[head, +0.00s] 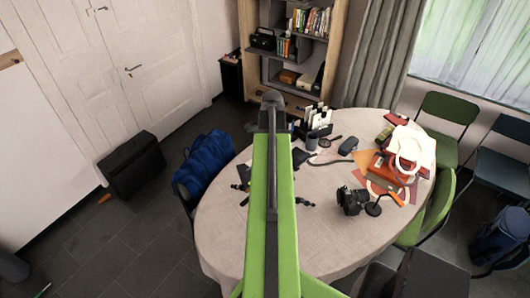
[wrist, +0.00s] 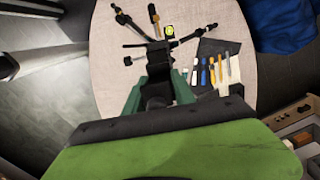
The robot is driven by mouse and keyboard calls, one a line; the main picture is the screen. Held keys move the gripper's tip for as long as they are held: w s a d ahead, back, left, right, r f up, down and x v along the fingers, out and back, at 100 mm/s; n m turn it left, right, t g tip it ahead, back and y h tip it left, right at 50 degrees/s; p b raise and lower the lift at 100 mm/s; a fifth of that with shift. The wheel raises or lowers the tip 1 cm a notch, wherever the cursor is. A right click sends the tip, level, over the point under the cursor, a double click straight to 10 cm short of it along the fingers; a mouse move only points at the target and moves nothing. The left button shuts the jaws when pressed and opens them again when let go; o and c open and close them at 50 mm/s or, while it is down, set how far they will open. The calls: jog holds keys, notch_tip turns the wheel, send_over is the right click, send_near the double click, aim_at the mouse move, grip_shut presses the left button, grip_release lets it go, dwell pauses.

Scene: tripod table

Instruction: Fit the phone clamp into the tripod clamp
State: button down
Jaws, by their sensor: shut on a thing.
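My gripper (wrist: 158,80) shows in the wrist view as two dark green fingers. It is shut on a dark piece (wrist: 159,66) between them, which looks like the phone clamp; its outline is hard to make out. The black tripod (wrist: 130,20) is just beyond the fingers, its legs spread over the table. The tripod clamp cannot be told apart from the dark parts there, and I cannot tell whether the held piece touches it. In the head view my green arm hides the gripper and most of the tripod; a tripod foot (head: 305,203) shows to its right.
The round table (head: 225,230) has a clear front. A dark mat (wrist: 207,48) with several small tools lies right of the tripod in the wrist view.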

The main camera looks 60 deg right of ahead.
jog(key=shift+s, duration=0.1)
jog(key=shift+w+f, duration=0.1)
jog(key=shift+w, duration=0.2)
jog(key=f+b, duration=0.2)
jog(key=b, duration=0.1)
jog(key=f+b, duration=0.3)
jog(key=shift+s+f, duration=0.2)
jog(key=shift+f, duration=0.15)
jog(key=shift+f+b, duration=0.7)
jog(key=shift+f, duration=0.05)
dwell(0.9)
jog(key=c, duration=1)
grip_release()
jog(key=shift+o, duration=0.2)
jog(key=r+p, duration=1.2)
jog(key=shift+s+d+r, duration=0.1)
jog(key=shift+d+r, duration=0.05)
jog(key=shift+d, duration=0.1)
